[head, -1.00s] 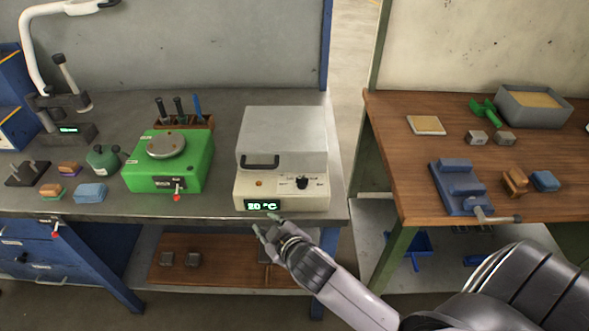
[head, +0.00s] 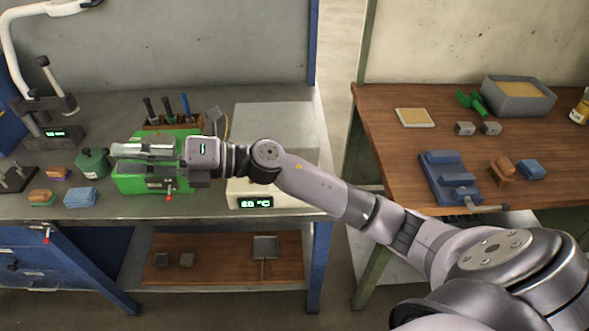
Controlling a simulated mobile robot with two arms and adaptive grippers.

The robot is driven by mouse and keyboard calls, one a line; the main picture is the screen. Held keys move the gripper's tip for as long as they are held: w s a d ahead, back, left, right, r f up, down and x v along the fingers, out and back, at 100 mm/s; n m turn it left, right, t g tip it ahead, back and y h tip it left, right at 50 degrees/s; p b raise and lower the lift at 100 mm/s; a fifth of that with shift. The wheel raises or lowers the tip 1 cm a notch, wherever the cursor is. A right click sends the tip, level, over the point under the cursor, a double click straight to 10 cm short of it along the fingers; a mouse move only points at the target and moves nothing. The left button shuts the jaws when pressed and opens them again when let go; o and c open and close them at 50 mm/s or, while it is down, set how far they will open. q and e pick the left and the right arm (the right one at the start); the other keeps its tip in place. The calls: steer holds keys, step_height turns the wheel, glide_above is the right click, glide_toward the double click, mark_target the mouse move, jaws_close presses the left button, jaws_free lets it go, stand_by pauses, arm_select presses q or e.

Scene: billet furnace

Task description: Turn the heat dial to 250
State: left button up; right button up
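The small furnace (head: 290,119) is a pale box with a grey upper part on the left bench. Its green-lit display (head: 252,202) appears to read 20 °C. My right arm lies across the furnace front and hides the heat dial and the handle. My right gripper (head: 142,152) points left above the green machine, left of the furnace and away from the dial. My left gripper is out of view.
The green machine (head: 130,184) is partly covered by my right gripper. A tool rack (head: 165,121) stands behind it. Blue and brown blocks lie on the left. The wooden bench (head: 395,150) on the right holds a blue vise (head: 448,178) and a grey bin (head: 518,99).

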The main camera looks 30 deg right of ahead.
steer(key=d+f+n+g+h, duration=0.7)
steer(key=n+h, duration=0.2)
steer(key=n, duration=0.1)
steer(key=d+r+m+h, duration=0.1)
steer(key=d+r+h, duration=0.2)
steer(key=d+h, duration=1.4)
steer(key=d+f+y+p, duration=0.1)
steer(key=d+f+y, duration=0.1)
steer(key=f, duration=0.3)
steer(key=d+f+y+p, duration=0.1)
steer(key=d+f+y, duration=0.1)
steer(key=f, duration=0.4)
steer(key=d+f+y+p, duration=0.2)
steer(key=d+f, duration=0.1)
steer(key=f, duration=0.3)
steer(key=shift+s+d+f+g+y, duration=0.2)
steer(key=shift+g+y, duration=0.1)
steer(key=shift+g, duration=0.1)
jaws_close()
